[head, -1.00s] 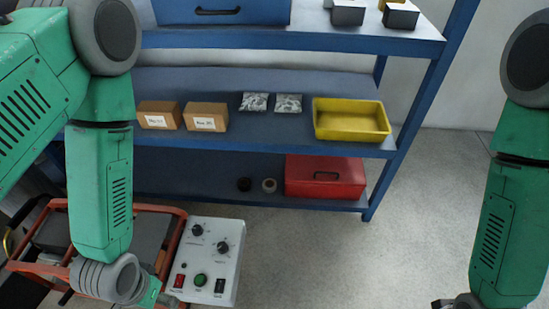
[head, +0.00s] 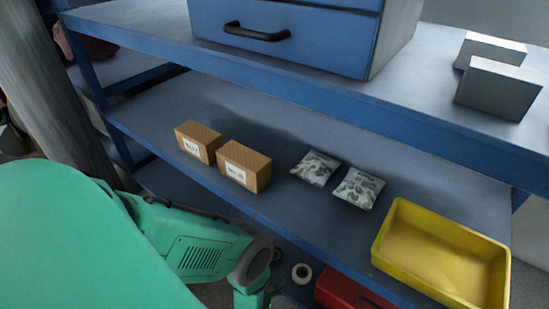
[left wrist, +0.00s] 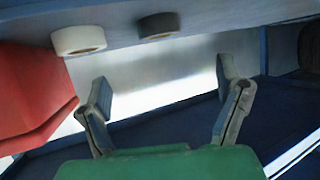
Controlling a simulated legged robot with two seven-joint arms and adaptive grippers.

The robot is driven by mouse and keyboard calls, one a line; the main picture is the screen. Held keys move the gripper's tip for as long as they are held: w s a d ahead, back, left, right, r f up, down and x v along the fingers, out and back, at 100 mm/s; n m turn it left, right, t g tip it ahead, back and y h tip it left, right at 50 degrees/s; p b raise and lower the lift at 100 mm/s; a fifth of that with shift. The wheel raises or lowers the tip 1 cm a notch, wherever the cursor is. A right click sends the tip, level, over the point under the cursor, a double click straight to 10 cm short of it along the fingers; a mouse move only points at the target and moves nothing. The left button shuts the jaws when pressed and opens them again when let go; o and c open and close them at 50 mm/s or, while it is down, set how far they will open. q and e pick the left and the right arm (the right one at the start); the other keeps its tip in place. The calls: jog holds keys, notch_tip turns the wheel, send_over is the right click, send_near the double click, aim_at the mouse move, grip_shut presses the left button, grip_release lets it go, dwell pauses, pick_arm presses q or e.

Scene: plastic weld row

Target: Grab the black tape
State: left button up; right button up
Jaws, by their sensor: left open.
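The black tape (left wrist: 158,25) is a small dark roll on the lowest shelf, at the top of the left wrist view. A white-faced tape roll (left wrist: 78,40) lies to its left there. My left gripper (left wrist: 162,74) is open and empty; the black tape lies beyond its fingertips, between them sideways, with a gap. In the head view the black tape (head: 276,254) is a small dark patch beside my left wrist, partly hidden, and the white-faced roll (head: 301,273) is right of it. My left fingers are not clear there. My right gripper is out of view.
A red box (left wrist: 30,95) stands close left of the white-faced roll; its edge shows in the head view (head: 345,292). The middle shelf above holds cardboard boxes (head: 245,166), grey packets (head: 315,168) and a yellow bin (head: 440,250). Its front edge overhangs my left arm.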

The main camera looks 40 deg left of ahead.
pick_arm(q)
jog(key=b+x, duration=0.3)
jog(key=x, duration=0.5)
jog(key=shift+a, duration=0.25)
jog(key=shift+w+a+f, duration=0.1)
jog(key=shift+w+f, duration=0.05)
jog(key=b+x, duration=0.3)
jog(key=x, duration=0.1)
jog(key=shift+d+f, duration=0.3)
jog(key=shift+f, duration=0.1)
jog(key=shift+w+a+b, duration=0.2)
jog(key=shift+w+b, duration=0.1)
jog(key=shift+w, duration=0.1)
jog(key=shift+a, duration=0.1)
jog(key=c, duration=1.3)
